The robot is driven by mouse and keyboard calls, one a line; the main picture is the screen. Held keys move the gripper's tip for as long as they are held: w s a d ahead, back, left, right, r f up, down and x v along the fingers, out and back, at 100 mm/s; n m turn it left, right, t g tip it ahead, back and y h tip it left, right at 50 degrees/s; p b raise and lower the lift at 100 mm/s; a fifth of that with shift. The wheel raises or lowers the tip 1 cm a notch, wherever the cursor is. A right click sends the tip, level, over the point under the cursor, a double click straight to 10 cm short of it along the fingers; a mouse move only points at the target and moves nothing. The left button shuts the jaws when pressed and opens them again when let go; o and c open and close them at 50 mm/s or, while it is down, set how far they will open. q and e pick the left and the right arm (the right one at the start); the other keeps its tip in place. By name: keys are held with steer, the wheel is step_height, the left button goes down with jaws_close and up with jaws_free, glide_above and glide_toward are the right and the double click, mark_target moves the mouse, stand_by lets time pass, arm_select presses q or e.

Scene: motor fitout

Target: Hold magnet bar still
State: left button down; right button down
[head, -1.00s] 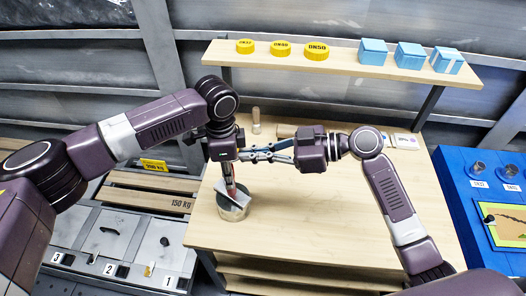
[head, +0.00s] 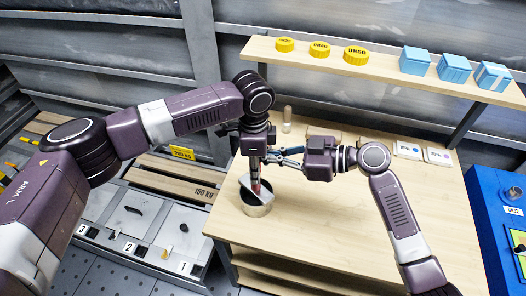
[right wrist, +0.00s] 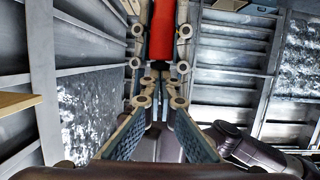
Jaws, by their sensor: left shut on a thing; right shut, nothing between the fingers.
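My left gripper (head: 257,168) points down over a metal pot (head: 259,207) on the wooden bench. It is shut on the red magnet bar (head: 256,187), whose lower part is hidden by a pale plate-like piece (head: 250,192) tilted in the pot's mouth. My right gripper (head: 274,158) reaches in from the right with its fingers shut and empty, close beside the left gripper. I cannot tell if the two touch. In the right wrist view, the shut right fingers (right wrist: 160,75) point towards the red bar (right wrist: 162,30), which stands between the left gripper's fingers.
The bench (head: 330,215) is bare in front. A small bottle-like item (head: 287,122) and cards (head: 408,150) lie at its back. A shelf (head: 385,73) above holds yellow caps (head: 355,55) and blue boxes (head: 453,68). Numbered bins (head: 140,225) stand left, a blue panel (head: 495,215) right.

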arm_select(q)
steer(key=shift+s+d+r, duration=0.1)
steer(key=shift+r, duration=0.05)
arm_select(e)
steer(key=shift+s+d+f, duration=0.15)
steer(key=shift+s+f, duration=0.05)
steer(key=shift+f, duration=0.6)
steer(key=r+v, duration=0.1)
steer(key=v, duration=0.9)
steer(key=shift+r, duration=0.3)
arm_select(q)
steer(key=shift+f, duration=0.2)
arm_select(e)
steer(key=shift+w, duration=0.1)
arm_select(q)
steer(key=c, duration=1.6)
jaws_free()
steer(key=shift+r, duration=0.1)
